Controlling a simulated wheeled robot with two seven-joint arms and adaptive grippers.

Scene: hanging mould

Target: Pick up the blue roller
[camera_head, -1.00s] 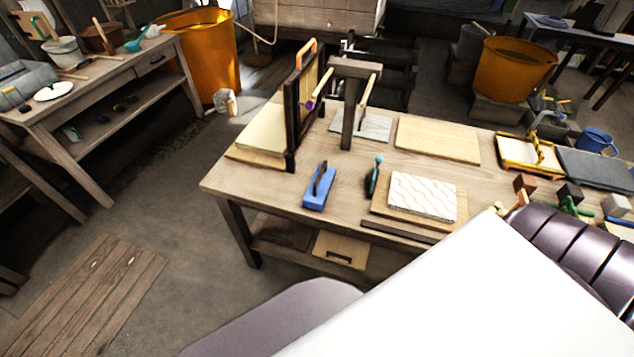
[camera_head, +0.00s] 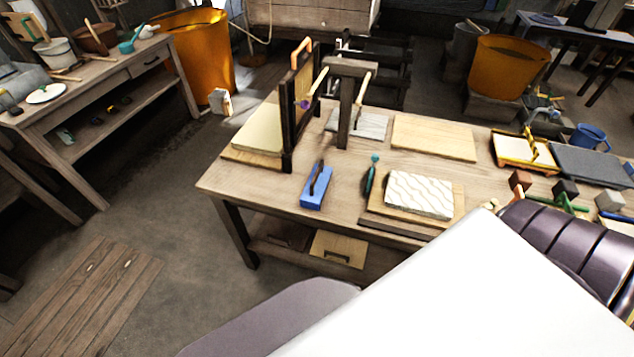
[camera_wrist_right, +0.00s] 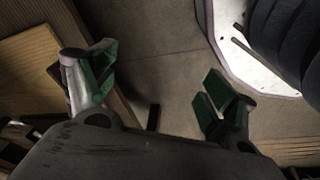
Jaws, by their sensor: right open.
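No tool is clearly recognisable as a blue roller. The blue thing nearest the table's front left is a blue block with a dark handle (camera_head: 315,190), lying on the wooden table. A slim teal-handled tool (camera_head: 372,175) lies right of it, beside a white wavy slab. My right gripper (camera_wrist_right: 158,85) shows in the right wrist view with its green-padded fingers wide apart and nothing between them. It is above the floor near a wooden edge, away from the blue block. I cannot make out the right gripper in the head view. My left gripper is not in view.
The wooden table (camera_head: 230,187) carries an upright dark frame (camera_head: 287,130), a post stand (camera_head: 345,110), a white wavy slab (camera_head: 420,194) and a bare board (camera_head: 434,138). Several block-headed tools and a blue mug (camera_head: 588,137) are at the right.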

